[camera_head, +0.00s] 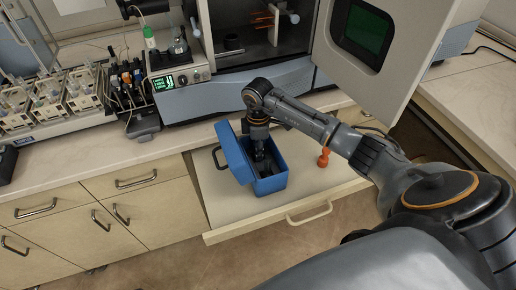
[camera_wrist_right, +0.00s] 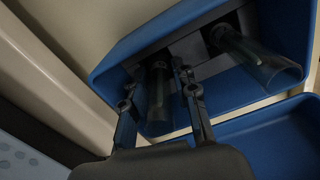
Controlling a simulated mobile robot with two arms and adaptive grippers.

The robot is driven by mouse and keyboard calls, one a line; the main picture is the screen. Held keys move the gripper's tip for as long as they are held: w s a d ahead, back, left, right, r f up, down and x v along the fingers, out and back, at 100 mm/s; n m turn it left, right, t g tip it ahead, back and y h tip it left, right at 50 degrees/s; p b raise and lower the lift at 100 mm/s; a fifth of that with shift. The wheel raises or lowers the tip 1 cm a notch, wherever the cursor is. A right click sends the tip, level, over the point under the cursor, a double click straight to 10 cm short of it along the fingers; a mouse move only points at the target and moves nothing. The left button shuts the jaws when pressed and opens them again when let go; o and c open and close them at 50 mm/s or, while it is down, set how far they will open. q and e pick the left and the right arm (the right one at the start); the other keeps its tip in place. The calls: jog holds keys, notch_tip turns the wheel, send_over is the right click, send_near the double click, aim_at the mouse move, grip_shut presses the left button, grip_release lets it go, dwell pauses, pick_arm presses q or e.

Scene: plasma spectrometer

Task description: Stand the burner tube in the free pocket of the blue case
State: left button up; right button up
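The blue case (camera_head: 269,184) stands open on the pulled-out shelf, its lid raised on the left side; it also shows in the wrist view (camera_wrist_right: 112,62). My right gripper (camera_head: 262,160) reaches down into the case. In the wrist view its two fingers (camera_wrist_right: 158,85) are spread, one on each side of a clear burner tube (camera_wrist_right: 158,112), with gaps visible beside it. That tube's dark end meets the black insert (camera_wrist_right: 188,48); how deep it sits is hard to tell. A second clear tube (camera_wrist_right: 258,58) stands in another pocket. My left gripper is not in view.
An orange object (camera_head: 323,158) stands on the pull-out shelf (camera_head: 232,222) right of the case. The spectrometer (camera_head: 235,95) with its open door (camera_head: 385,50) is behind.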

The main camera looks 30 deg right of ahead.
notch_tip(320, 180, up, 11)
jog(key=b, duration=0.2)
jog(key=shift+r+b, duration=0.1)
jog(key=shift+b, duration=0.3)
jog(key=shift+r, duration=0.5)
